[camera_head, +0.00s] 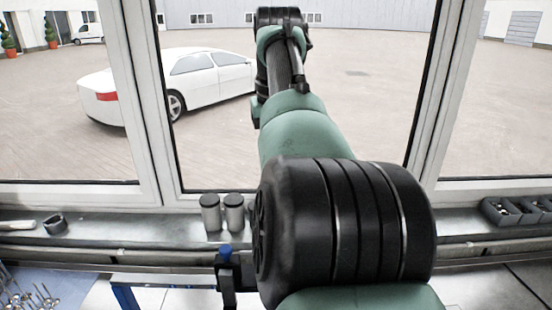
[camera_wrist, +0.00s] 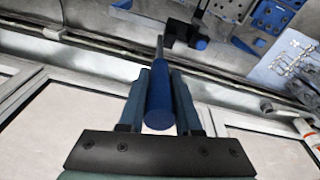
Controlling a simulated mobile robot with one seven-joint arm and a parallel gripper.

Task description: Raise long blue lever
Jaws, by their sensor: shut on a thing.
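The long blue lever (camera_wrist: 160,103) shows in the wrist view as a blue cylindrical handle with a thin grey rod at its far end. My gripper (camera_wrist: 159,78) is shut on this blue handle, with one finger on each side of it. The rod's far end points toward the bench edge; what it joins is not clear. In the head view my arm covers the middle, and neither the gripper nor the lever can be made out there.
A black clamp with a blue knob (camera_head: 225,251) stands left of my arm; a blue-tipped black part (camera_wrist: 201,43) also shows in the wrist view. Two grey cylinders (camera_head: 234,212) stand on the windowsill. A dark parts tray (camera_head: 492,212) sits at right. Windows are behind.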

